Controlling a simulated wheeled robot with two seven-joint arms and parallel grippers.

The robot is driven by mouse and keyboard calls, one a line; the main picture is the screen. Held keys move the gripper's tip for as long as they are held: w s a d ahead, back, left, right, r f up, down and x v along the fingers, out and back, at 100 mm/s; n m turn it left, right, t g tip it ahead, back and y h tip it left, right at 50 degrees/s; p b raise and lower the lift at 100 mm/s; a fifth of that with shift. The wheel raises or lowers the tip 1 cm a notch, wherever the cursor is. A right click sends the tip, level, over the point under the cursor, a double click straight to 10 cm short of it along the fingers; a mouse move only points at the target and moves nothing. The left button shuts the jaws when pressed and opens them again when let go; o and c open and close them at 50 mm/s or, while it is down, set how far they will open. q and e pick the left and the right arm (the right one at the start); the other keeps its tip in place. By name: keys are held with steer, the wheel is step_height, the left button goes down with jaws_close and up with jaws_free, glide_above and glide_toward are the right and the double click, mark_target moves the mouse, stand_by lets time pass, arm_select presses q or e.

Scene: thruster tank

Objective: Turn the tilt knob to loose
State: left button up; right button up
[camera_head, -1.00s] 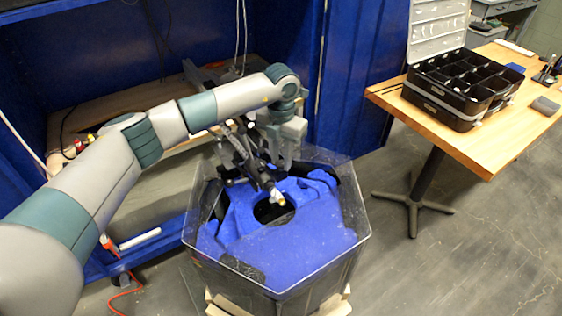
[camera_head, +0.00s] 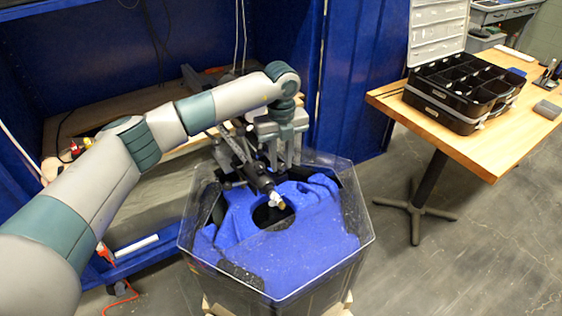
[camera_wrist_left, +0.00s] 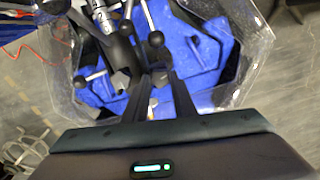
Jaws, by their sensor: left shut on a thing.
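The black clamp mechanism (camera_head: 243,160) stands over the tank, with a dark tube slanting down to a pale tip (camera_head: 276,200). In the left wrist view it has several black ball-ended levers, one of them (camera_wrist_left: 155,40) just beyond the fingertips. My left gripper (camera_head: 283,160) points down at the right side of the mechanism. In the left wrist view its fingers (camera_wrist_left: 158,77) are close together around a small dark part, which I take to be the tilt knob. That part is mostly hidden, and its setting cannot be read. My right gripper is out of view.
A clear-walled tank (camera_head: 358,240) with a blue insert (camera_head: 310,240) stands below the mechanism. A wooden table (camera_head: 480,155) with a black compartment case (camera_head: 440,108) is at the right. Blue panels (camera_head: 350,80) rise behind the tank. Grey floor is open at lower right.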

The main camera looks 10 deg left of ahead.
mark_target(281, 166)
arm_select(q)
steer(key=shift+w+n, duration=0.1)
steer(key=shift+n, duration=1.5)
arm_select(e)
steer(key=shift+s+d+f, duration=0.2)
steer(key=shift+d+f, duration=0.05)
arm_select(q)
steer(key=o, duration=1)
steer(key=shift+o, duration=0.2)
steer(key=shift+r, duration=0.1)
steer(key=shift+r+b, duration=0.3)
steer(key=shift+r, duration=0.15)
step_height(281, 166, up, 16)
steer(key=b, duration=0.2)
steer(key=shift+r+b, duration=0.2)
steer(key=shift+b, duration=0.15)
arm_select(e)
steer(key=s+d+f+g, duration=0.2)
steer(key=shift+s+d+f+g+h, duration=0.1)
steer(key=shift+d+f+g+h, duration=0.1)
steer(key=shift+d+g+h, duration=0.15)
